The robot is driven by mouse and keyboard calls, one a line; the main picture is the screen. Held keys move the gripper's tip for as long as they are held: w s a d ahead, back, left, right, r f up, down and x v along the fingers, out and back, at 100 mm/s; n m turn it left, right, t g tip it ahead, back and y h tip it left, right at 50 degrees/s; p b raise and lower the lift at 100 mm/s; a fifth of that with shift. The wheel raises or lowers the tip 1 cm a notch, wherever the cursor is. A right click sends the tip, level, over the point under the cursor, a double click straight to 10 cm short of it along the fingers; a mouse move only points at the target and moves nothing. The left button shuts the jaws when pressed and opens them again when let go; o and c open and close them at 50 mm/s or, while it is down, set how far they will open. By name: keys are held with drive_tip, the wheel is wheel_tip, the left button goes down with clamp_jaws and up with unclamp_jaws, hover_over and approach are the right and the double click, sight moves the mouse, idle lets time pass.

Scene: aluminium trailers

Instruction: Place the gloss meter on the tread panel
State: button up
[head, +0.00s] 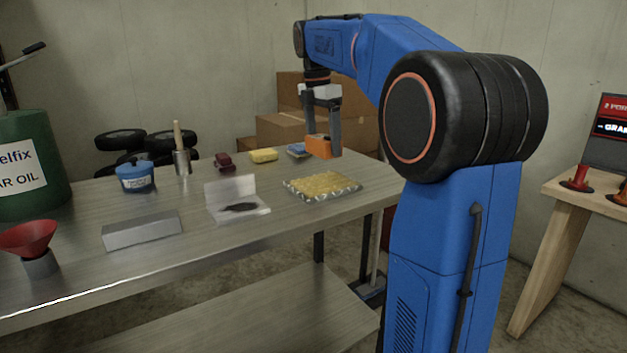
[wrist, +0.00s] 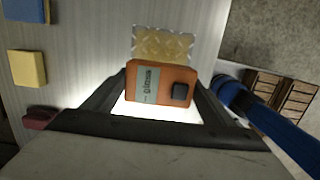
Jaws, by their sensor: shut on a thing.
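The gloss meter is an orange block (head: 319,146) in the head view. In the wrist view the gloss meter (wrist: 160,84) shows a grey label and a dark square button. My gripper (head: 322,139) is shut on it and holds it above the table's far right part; the fingers (wrist: 160,92) lie along its two sides. The tread panel (head: 322,186) is a yellowish, raised-pattern plate lying flat on the table, nearer than the gripper in the head view. In the wrist view the tread panel (wrist: 163,45) shows just beyond the gloss meter, partly hidden by it.
The metal table (head: 170,250) also bears a yellow sponge (head: 263,155), a dark red block (head: 224,162), a blue-topped block (head: 298,150), a clear angled piece with a dark patch (head: 238,200), a grey bar (head: 143,230), a blue tub (head: 135,177) and a red funnel (head: 28,240).

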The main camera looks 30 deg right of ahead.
sight(320, 138)
drive_tip(key=shift+f, duration=4.2)
drive_tip(key=shift+f, duration=0.1)
drive_tip(key=o, duration=1.2)
drive_tip(key=r, duration=0.4)
drive_tip(key=a+r, duration=0.1)
drive_tip(key=r, duration=0.7)
drive_tip(key=shift+a+r, duration=0.1)
drive_tip(key=shift+a, duration=0.15)
